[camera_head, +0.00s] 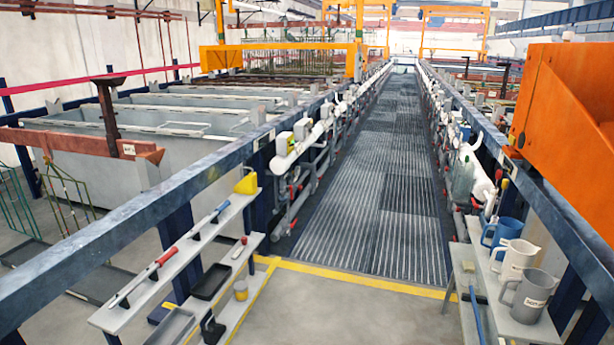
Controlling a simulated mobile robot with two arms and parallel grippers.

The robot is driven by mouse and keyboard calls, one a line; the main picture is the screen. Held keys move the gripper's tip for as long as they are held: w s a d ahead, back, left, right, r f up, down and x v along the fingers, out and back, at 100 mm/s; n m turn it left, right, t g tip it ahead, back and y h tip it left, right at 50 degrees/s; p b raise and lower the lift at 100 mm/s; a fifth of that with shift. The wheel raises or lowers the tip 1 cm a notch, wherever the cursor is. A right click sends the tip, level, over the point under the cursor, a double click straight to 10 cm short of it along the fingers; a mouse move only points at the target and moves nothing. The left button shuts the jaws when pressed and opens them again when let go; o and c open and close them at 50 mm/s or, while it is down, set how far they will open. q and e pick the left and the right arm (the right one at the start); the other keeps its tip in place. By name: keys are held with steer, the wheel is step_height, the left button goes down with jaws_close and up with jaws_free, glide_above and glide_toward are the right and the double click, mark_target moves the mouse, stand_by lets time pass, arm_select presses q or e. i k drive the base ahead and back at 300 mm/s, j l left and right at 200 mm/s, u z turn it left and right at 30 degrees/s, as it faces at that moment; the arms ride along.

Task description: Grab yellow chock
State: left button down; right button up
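A small yellow chock (246,183) sits at the far end of the upper grey shelf (192,246), left of centre. It is a wedge-like block standing at the shelf's end, close to the blue rail. It is small in the picture, so its exact shape is hard to tell. Neither of my grippers shows in the head view.
A red-handled tool (148,275) lies along the same shelf. Black trays (211,282) stand on the shelf below. Blue rails (100,245) flank the grated aisle (375,180). Jugs (528,294) stand on the right shelf. The floor (340,310) in front is clear.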

mark_target(247, 186)
steer(key=i+u, duration=0.1)
steer(key=i, duration=0.6)
steer(key=i+l+u, duration=0.1)
steer(key=i, duration=0.6)
steer(key=i+l+u, duration=0.1)
steer(key=i, duration=0.6)
steer(key=l, duration=0.1)
